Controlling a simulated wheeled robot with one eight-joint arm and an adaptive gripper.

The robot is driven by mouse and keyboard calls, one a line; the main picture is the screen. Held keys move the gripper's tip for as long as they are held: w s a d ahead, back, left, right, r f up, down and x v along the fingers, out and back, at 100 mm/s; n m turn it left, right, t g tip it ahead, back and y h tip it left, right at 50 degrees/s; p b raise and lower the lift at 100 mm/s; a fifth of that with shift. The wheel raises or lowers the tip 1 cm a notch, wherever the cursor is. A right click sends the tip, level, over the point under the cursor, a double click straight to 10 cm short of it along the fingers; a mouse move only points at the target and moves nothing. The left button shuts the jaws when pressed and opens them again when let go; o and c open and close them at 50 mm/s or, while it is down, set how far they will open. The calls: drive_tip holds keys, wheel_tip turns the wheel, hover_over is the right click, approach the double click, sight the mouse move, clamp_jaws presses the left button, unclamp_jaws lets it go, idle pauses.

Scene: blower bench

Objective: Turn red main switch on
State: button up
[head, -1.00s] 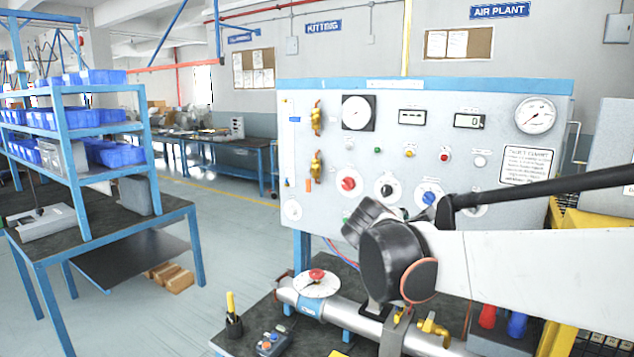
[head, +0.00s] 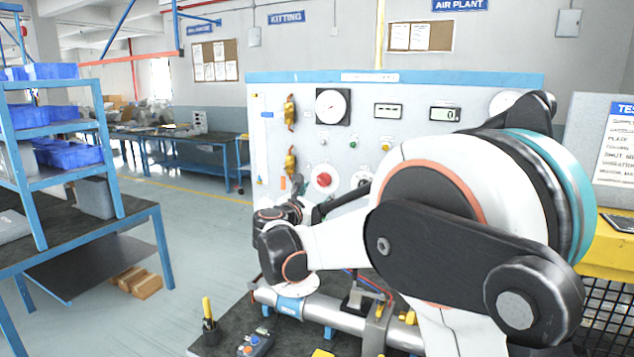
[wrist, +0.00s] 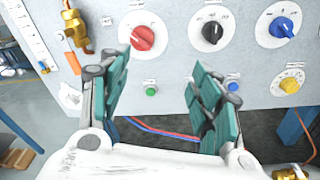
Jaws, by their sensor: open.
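The red main switch (head: 323,180) is a red rotary knob on a white round plate, at the lower left of the grey control panel (head: 272,110). In the wrist view the red knob (wrist: 143,38) is at the upper left of centre, on the panel ahead of my gripper. My gripper (wrist: 157,85) is open and empty, its two green-padded fingers apart. The knob appears beyond and above the left finger, and nothing touches it. In the head view my arm covers the right and lower parts of the panel, and the fingers cannot be made out clearly.
A black knob (wrist: 212,28) and a blue knob (wrist: 284,27) sit right of the red one. A green button (wrist: 152,91) is below it. A brass valve (wrist: 75,27) is at left. A pipe (head: 345,318) lies on the bench below the panel.

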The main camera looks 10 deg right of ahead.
sight(322, 181)
drive_tip(key=shift+n+t, duration=0.4)
drive_tip(key=shift+n, duration=0.4)
drive_tip(key=a+x, duration=0.1)
drive_tip(key=x, duration=0.3)
drive_tip(key=w+b+x, duration=0.1)
drive_tip(key=x, duration=0.4)
drive_tip(key=a+b+x, duration=0.1)
drive_tip(key=x, duration=0.4)
drive_tip(key=shift+w+a+f, duration=0.15)
drive_tip(key=shift+w+a, duration=0.05)
drive_tip(key=shift+w, duration=0.25)
drive_tip(key=shift+c, duration=0.3)
drive_tip(key=c, duration=1)
